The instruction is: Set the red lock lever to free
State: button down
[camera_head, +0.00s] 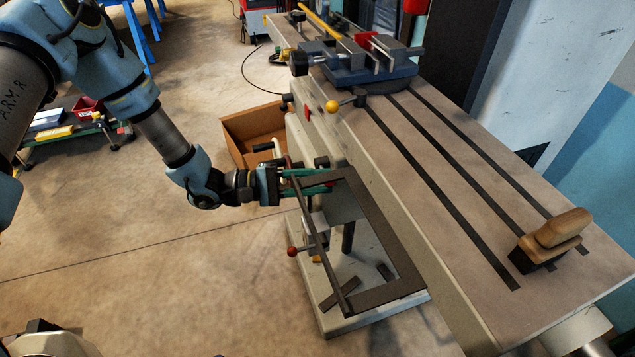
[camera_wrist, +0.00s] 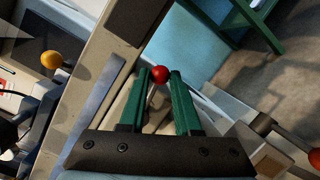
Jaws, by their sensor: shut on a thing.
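The red lock lever shows in the wrist view as a red ball (camera_wrist: 160,73) on a thin pale rod. The ball sits at the tips of my gripper's green fingers (camera_wrist: 161,82), which are shut on the lever, the rod running back between them. In the head view my gripper (camera_head: 322,180) reaches in from the left, level, at the side of the machine table. There the fingers and a dark frame bar hide the held lever. Any marking for free or locked cannot be made out.
A second red-knobbed lever (camera_head: 292,251) stands lower, below my gripper. A dark open frame (camera_head: 385,230) juts out close to the fingers. A yellow-knobbed handle (camera_head: 332,106) and a vise (camera_head: 365,62) are above. A cardboard box (camera_head: 240,135) stands behind on the floor.

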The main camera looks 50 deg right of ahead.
jog(key=shift+w+r+n, duration=0.1)
jog(key=shift+r+n, duration=0.2)
jog(key=shift+n, duration=0.4)
jog(key=c, duration=0.9)
grip_release()
jog(key=shift+w, duration=0.1)
jog(key=b+v, duration=0.2)
jog(key=v, duration=0.8)
jog(key=shift+w+a+b, duration=0.2)
jog(key=shift+a+b, duration=0.05)
jog(key=shift+b, duration=0.15)
jog(key=shift+f, duration=0.1)
